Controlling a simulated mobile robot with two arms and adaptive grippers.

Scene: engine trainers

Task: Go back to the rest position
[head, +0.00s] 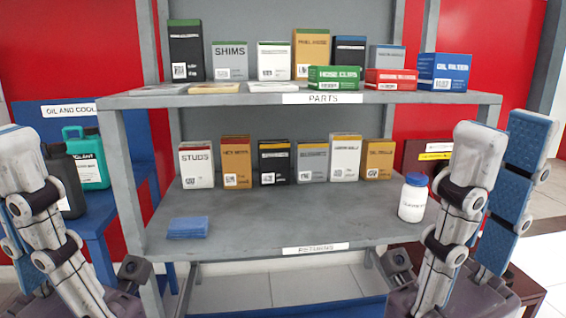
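My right gripper (506,135) stands at the right edge of the head view, in front of the shelf, with its fingers pointing up. Its two fingers are apart, one showing a blue pad, and nothing is between them. My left gripper (22,160) is at the left edge. One pale finger with dark joints shows; the other is mostly cut off by the frame, so its opening cannot be seen. No held object shows at it.
A grey shelf (300,215) holds a row of boxes on each level. A white bottle with a blue cap (412,203) stands near my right gripper. A blue pad (188,228) lies front left. Dark and teal jugs (94,160) stand behind my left gripper.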

